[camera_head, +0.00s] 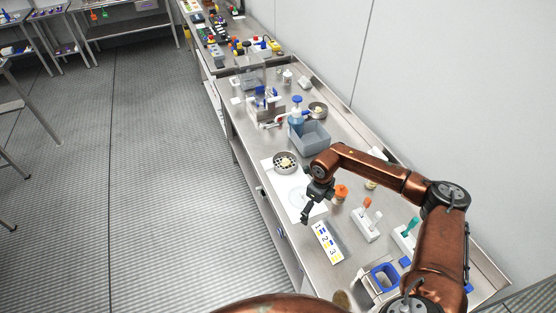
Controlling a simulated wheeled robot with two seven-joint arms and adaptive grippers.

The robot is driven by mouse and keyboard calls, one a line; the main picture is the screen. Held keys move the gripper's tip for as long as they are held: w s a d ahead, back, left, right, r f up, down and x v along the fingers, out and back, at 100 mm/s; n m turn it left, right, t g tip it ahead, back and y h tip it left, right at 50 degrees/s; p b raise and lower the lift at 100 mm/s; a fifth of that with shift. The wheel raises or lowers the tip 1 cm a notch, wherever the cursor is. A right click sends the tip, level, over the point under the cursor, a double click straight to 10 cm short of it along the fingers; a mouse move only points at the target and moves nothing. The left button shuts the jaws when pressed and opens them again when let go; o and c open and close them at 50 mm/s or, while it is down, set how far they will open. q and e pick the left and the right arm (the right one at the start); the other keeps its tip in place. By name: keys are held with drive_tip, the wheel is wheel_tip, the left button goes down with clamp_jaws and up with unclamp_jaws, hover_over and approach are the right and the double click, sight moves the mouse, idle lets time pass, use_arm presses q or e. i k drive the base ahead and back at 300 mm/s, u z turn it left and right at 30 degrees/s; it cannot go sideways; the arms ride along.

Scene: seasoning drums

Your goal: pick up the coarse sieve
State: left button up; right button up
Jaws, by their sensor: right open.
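A round metal pan with large pale spots inside, which looks like the coarse sieve (285,162), sits on the metal bench at the far end of a white sheet. My right gripper (306,214) hangs over the near part of that sheet, nearer to me than the sieve and apart from it. It is open and holds nothing that I can see. Another round metal dish (318,109) stands farther back; its contents are too small to tell. My left gripper is not in view.
A grey open bin (310,138) and a blue-topped bottle (296,113) stand behind the sieve. An orange-capped jar (340,194), a white holder (366,224), a numbered card (327,243) and a blue square container (384,278) lie nearer. A wall bounds the right.

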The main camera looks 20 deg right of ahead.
sight(284, 162)
drive_tip(key=i, duration=1.15)
